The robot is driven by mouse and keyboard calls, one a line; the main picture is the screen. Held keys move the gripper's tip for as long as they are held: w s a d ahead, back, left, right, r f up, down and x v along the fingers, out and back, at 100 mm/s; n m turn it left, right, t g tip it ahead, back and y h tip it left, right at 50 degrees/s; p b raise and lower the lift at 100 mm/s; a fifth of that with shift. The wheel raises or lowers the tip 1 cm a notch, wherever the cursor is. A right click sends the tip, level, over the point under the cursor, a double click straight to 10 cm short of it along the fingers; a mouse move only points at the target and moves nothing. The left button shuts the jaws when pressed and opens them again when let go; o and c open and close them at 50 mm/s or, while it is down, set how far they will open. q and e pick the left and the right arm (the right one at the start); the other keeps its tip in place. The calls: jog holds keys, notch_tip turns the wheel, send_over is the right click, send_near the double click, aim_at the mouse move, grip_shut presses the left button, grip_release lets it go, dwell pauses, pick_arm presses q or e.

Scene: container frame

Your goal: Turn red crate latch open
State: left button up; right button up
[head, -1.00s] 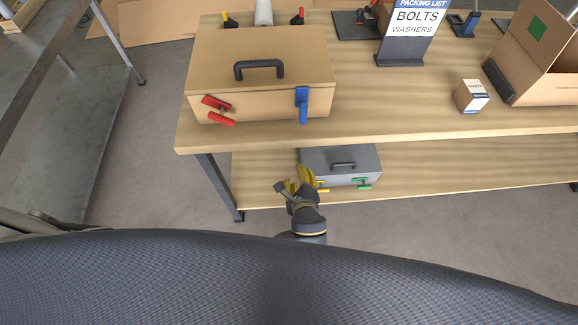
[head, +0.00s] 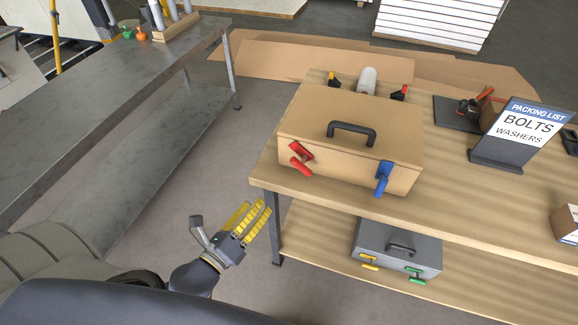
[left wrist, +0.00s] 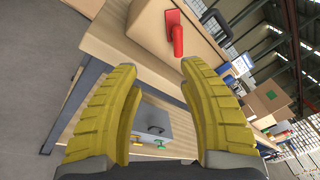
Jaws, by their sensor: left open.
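The tan wooden crate (head: 340,125) with a black top handle stands on the upper shelf of the bench. Its red latch (head: 300,158) is on the left of the front face, tilted down to the right. A blue latch (head: 384,178) hangs on the right of the same face. My left gripper (head: 254,218) is open and empty, in front of and to the left of the bench, below the red latch and apart from it. In the left wrist view the red latch (left wrist: 175,32) shows beyond and above the yellow fingers (left wrist: 165,85). My right gripper is not in view.
A grey case (head: 398,238) with yellow and green latches sits on the lower shelf. A packing list sign (head: 522,133) stands on the wooden bench (head: 465,215). A grey metal table (head: 110,90) is at the left. Open floor lies between table and bench.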

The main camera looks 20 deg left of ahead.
aim_at(300, 170)
pick_arm(q)
jog(key=shift+m+h, duration=0.5)
jog(key=shift+h, duration=0.3)
jog(key=x, duration=0.5)
jog(key=d+r+x, duration=0.1)
jog(key=x, duration=0.5)
jog(key=d+x, duration=0.1)
jog(key=x, duration=0.5)
jog(key=shift+s+d+r, duration=0.1)
jog(key=shift+d+r, duration=0.05)
jog(key=shift+c, duration=0.4)
grip_shut()
